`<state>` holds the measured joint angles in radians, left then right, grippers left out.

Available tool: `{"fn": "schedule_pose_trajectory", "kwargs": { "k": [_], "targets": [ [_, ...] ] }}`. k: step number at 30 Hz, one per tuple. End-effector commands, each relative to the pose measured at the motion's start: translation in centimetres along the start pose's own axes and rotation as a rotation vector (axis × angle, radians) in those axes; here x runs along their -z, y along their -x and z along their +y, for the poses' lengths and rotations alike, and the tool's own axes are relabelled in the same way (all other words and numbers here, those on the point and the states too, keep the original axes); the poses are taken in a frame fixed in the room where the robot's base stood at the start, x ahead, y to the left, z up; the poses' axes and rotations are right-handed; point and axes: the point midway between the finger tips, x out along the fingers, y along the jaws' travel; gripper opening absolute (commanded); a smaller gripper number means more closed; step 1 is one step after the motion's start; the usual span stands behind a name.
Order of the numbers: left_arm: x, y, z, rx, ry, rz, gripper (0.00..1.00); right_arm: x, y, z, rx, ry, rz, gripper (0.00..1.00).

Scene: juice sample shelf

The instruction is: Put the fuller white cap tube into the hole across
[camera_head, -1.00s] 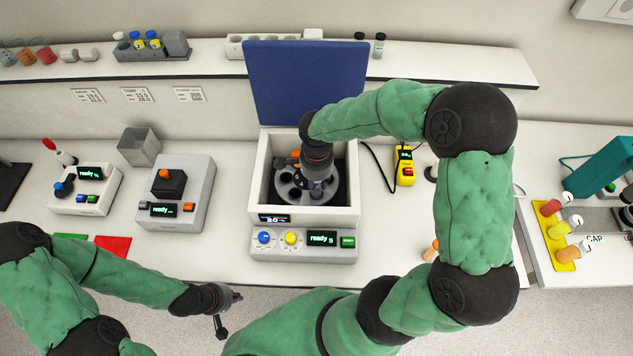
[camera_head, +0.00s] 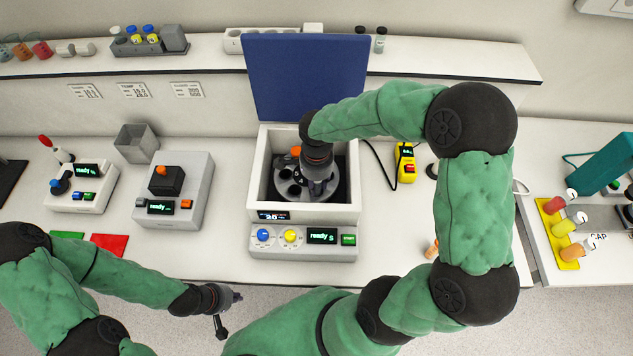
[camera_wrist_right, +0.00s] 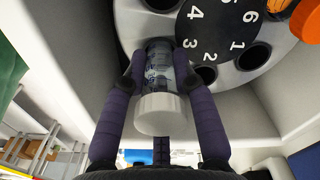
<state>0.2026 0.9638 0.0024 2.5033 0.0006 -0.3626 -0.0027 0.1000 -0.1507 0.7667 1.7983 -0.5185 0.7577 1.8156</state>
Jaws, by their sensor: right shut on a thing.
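My right gripper (camera_head: 317,190) reaches down into the open centrifuge (camera_head: 258,195). In the right wrist view, its two fingers (camera_wrist_right: 163,95) are shut on a clear tube with a white cap (camera_wrist_right: 161,113). The tube's far end is at the rim of the grey rotor (camera_wrist_right: 250,62), beside the numbers 3 and 4. I cannot tell how deep it sits in a hole. Dark empty holes show near 1 and 2. An orange cap (camera_wrist_right: 307,20) is on the rotor's other side. The tube's fill level is unclear. My left gripper (camera_head: 229,308) is empty with fingers apart, before the bench.
The centrifuge's blue lid (camera_head: 305,80) stands open behind the bowl, and its walls closely surround my right gripper. A grey device (camera_head: 185,195) stands to the left. A yellow meter (camera_head: 406,168) lies to the right. A yellow rack (camera_head: 556,232) holds capped tubes at far right.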

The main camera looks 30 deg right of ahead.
Motion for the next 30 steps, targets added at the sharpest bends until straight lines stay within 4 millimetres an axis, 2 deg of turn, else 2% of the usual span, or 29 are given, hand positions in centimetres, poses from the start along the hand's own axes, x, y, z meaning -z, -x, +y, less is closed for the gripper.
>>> {"fn": "schedule_pose_trajectory", "kwargs": {
  "k": [30],
  "targets": [
    [0.03,-0.96,-0.34,0.000,0.000,0.000,0.00,0.01,-0.47,0.00,0.005,0.000,0.000,0.00]
  ]
}}
